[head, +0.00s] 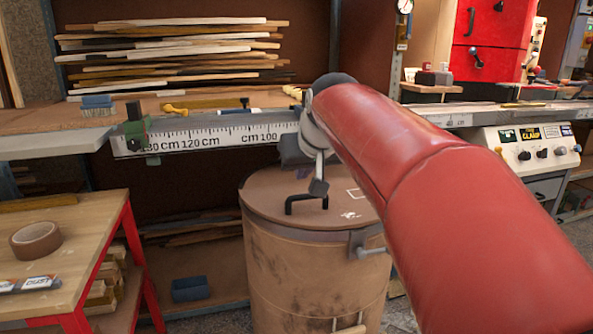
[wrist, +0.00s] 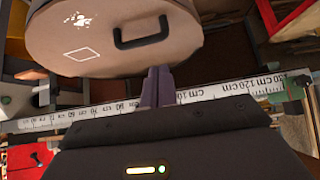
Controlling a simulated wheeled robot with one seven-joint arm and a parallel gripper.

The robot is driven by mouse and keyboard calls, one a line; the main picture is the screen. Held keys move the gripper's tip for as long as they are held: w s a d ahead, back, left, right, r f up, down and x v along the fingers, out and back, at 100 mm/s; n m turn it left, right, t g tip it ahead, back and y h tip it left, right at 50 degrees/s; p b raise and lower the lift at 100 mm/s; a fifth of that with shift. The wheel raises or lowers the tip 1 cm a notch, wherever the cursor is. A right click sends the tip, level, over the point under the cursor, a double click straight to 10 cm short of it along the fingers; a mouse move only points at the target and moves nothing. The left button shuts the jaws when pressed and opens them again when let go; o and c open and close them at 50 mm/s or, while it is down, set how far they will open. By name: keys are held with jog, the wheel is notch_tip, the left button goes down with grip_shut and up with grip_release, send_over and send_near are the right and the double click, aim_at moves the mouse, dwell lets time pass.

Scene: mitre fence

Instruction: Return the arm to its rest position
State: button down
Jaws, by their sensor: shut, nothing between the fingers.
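My red padded arm (head: 400,150) reaches in from the lower right of the head view to the front of the bench. My gripper (wrist: 158,72) shows in the wrist view with its dark fingers together and nothing between them. Its fingertips appear against the gap between the white ruler and the drum lid; I cannot tell the distance to either. In the head view the arm hides most of the gripper, and its fingertips cannot be made out.
The fence ruler (head: 215,137) runs along the bench edge, with a green stop (head: 136,134) at left. A lidded drum (head: 300,270) with a black handle stands below. A red-legged table (head: 85,215) holds a tape roll (head: 35,241). A control box (head: 527,150) is at right.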

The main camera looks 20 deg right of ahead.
jog(key=s+a+f+g, duration=0.2)
jog(key=s+f+g, duration=0.1)
jog(key=s+f, duration=1.7)
jog(key=s, duration=0.4)
jog(key=shift+s+a, duration=0.3)
jog(key=shift+a, duration=0.05)
jog(key=c, duration=2.1)
grip_release()
